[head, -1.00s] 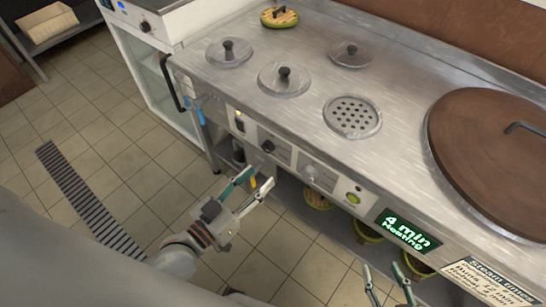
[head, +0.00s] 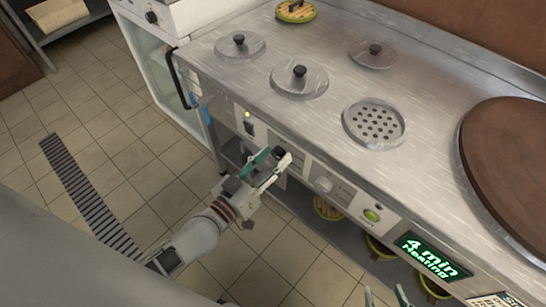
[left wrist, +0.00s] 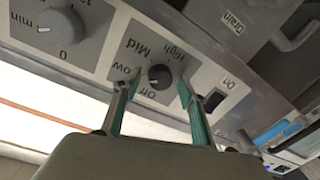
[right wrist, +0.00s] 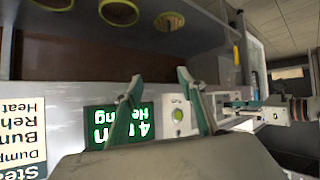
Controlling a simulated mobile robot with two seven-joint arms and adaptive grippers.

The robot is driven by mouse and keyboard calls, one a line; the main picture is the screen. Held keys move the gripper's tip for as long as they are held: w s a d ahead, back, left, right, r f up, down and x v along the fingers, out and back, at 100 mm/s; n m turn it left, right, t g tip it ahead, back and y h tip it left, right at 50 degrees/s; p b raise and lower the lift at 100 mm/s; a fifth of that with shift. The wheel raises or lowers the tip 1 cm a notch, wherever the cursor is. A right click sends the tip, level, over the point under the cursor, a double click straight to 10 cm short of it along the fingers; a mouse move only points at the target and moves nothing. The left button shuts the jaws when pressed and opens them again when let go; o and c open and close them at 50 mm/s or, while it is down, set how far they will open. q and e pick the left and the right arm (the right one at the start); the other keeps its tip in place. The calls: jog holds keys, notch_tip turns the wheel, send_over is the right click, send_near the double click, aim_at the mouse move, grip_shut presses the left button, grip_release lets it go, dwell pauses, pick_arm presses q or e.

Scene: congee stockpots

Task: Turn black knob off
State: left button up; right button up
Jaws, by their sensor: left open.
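The black knob (left wrist: 159,76) sits on a pale panel marked Off, Low, Mid and High, seen upside down in the left wrist view. I cannot clearly tell which mark it points to. In the head view the knob (head: 279,152) is on the stove front, partly hidden by my left gripper (head: 272,168). That gripper is open, and its fingers (left wrist: 160,92) lie on either side of the knob in the left wrist view, with a gap to each. My right gripper (right wrist: 160,80) is open and empty before the green display; only its fingertips (head: 386,297) show in the head view.
A grey timer knob (head: 323,184), a green button (head: 371,215) and a display (head: 432,256) reading "4 min Heating" line the front panel. A black switch (left wrist: 213,101) marked On is beside the black knob's panel. Lids (head: 299,79) and a strainer plate (head: 375,122) are on top.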

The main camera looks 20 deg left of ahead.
pick_arm(q)
jog(key=c, duration=1.1)
